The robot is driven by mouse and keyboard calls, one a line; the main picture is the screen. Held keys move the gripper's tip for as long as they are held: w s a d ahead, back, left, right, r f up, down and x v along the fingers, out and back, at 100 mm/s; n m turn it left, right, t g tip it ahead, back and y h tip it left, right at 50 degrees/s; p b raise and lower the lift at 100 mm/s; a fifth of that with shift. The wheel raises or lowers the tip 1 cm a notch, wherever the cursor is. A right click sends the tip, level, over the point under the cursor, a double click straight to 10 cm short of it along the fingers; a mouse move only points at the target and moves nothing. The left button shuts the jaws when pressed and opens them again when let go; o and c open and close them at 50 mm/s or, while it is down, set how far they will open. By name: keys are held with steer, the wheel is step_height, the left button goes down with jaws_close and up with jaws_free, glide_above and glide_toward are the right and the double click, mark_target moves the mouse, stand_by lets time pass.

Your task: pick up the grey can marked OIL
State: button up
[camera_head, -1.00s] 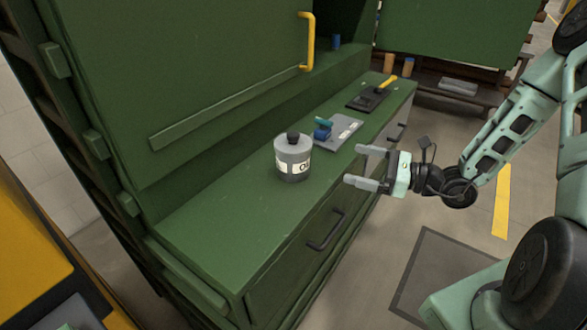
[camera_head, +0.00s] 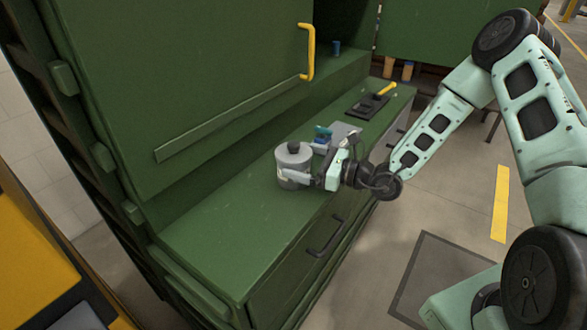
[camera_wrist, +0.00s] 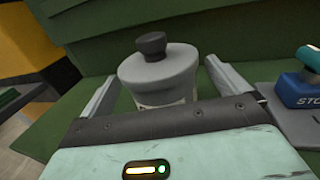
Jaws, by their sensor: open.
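The grey can (camera_head: 293,159) with a black cap stands upright on the green cabinet's worktop. In the wrist view the can (camera_wrist: 160,75) sits between the two grey fingers of my gripper (camera_wrist: 158,90), with a gap visible on the left side. Its label is mostly hidden by my gripper in both views. In the head view my gripper (camera_head: 300,173) reaches in from the right, with its fingers around the can. The fingers are open. I cannot tell whether the right finger touches the can.
Just behind the can lies a grey plate (camera_head: 345,133) with a blue block marked STO (camera_wrist: 299,90), partly cut off in the wrist view. A dark tray (camera_head: 366,106) with a yellow-handled tool (camera_head: 387,88) lies farther back. The worktop's near end (camera_head: 225,240) is clear.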

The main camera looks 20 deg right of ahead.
steer(key=shift+x, duration=1.3)
steer(key=c, duration=0.9)
steer(key=shift+r, duration=0.15)
